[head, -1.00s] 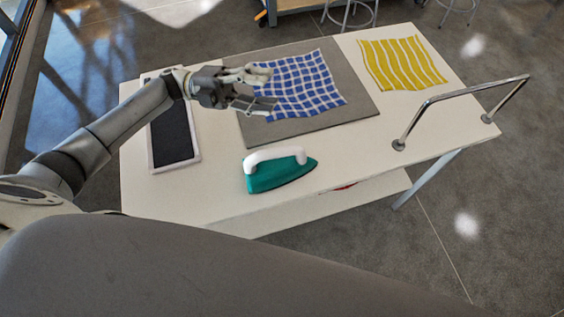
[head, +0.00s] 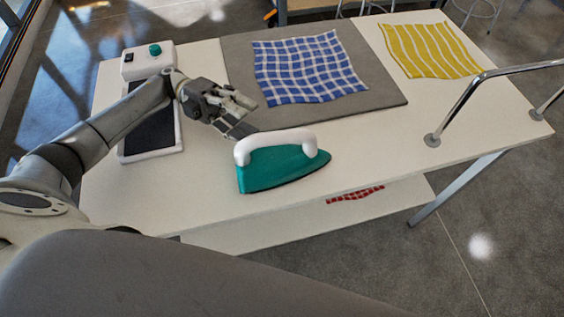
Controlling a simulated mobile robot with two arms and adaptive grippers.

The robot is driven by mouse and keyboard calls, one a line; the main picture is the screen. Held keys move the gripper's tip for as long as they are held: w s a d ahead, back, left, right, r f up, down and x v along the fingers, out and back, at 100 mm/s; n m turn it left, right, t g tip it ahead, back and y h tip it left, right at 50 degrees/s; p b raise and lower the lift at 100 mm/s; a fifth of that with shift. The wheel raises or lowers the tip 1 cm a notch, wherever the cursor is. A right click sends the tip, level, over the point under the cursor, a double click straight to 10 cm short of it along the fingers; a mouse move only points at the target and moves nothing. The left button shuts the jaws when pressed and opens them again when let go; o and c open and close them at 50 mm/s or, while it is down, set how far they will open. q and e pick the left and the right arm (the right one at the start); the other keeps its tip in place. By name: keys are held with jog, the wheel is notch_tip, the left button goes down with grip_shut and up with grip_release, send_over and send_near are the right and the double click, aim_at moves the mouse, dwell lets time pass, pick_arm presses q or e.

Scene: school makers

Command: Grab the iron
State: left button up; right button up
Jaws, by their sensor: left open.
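The iron (head: 278,166) has a teal body and a white handle. It rests on the white table (head: 210,200) near its front edge, with its tip pointing right. My left gripper (head: 243,115) is open and empty, just above and behind the handle, a little to its left. It does not appear to touch the iron. My right gripper is not in view.
A grey mat (head: 385,88) holds a blue checked cloth (head: 308,67). A yellow striped cloth (head: 432,50) lies at the back right. A dark pad with a white control box (head: 149,60) stands at left. A metal rail (head: 470,90) rises at right. A red cloth (head: 355,194) lies on the lower shelf.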

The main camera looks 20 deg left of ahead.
aim_at(279, 139)
pick_arm(q)
jog(key=p+x, duration=0.1)
jog(key=x, duration=0.3)
jog(key=shift+d+r, duration=0.1)
jog(key=shift+r, duration=0.1)
jog(key=p+x, duration=0.2)
jog(key=x, duration=0.2)
jog(key=shift+s+d, duration=0.3)
jog(key=shift+d, duration=0.3)
jog(key=shift+f, duration=0.1)
jog(key=shift+c, duration=0.2)
grip_shut()
